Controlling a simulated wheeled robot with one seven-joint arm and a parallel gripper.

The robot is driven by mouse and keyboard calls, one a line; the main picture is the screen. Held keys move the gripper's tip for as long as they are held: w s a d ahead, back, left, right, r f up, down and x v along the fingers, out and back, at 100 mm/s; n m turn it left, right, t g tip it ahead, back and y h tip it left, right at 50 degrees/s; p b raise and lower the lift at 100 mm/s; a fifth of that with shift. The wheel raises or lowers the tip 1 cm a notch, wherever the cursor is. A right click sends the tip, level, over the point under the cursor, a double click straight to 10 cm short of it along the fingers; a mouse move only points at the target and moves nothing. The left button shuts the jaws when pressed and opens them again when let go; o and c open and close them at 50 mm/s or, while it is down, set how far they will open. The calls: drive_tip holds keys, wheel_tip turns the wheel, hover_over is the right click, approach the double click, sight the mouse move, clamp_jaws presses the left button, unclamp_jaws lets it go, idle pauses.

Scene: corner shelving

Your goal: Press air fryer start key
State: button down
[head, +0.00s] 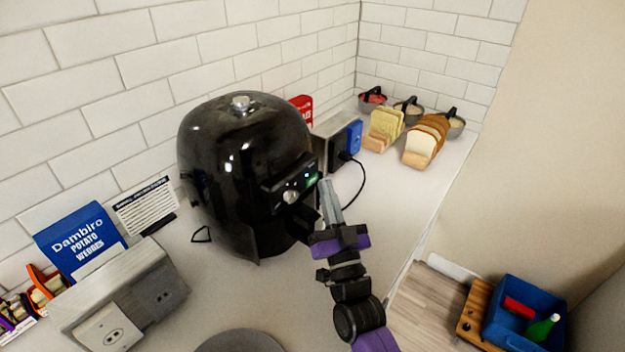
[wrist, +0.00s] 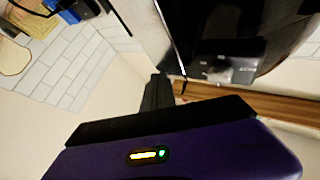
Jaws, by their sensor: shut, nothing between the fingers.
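The air fryer (head: 240,160) is a round, glossy black appliance on the counter, left of centre in the head view. Its front panel (head: 290,187) has a silver knob and small green and blue lights at its right end. My gripper (head: 325,183) is shut and empty, with its tips right beside the panel's lit end; I cannot tell whether they touch. In the wrist view the gripper fingers (wrist: 158,92) point toward the dark air fryer body (wrist: 225,30). The start key itself is too small to make out.
Bread slices (head: 425,142) in holders and several bowls stand at the back right. A socket box (head: 120,300) and a blue potato wedges box (head: 80,240) stand at the left. A blue crate (head: 525,315) sits below the counter at right. Counter right of my gripper is clear.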

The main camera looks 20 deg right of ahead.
drive_tip(key=shift+w+a, duration=0.1)
drive_tip(key=shift+w+a, duration=0.15)
drive_tip(key=shift+w, duration=0.1)
idle(0.3)
drive_tip(key=shift+w+a, duration=0.2)
drive_tip(key=shift+w, duration=0.05)
idle(0.7)
drive_tip(key=shift+s, duration=0.1)
drive_tip(key=shift+s+d+b, duration=0.3)
drive_tip(key=shift+s+d, duration=0.15)
drive_tip(key=shift+s, duration=0.05)
idle(0.3)
drive_tip(key=s+d+b, duration=0.1)
drive_tip(key=s, duration=0.1)
drive_tip(key=s+d+b, duration=0.1)
drive_tip(key=s+d, duration=0.1)
drive_tip(key=shift+b, duration=0.35)
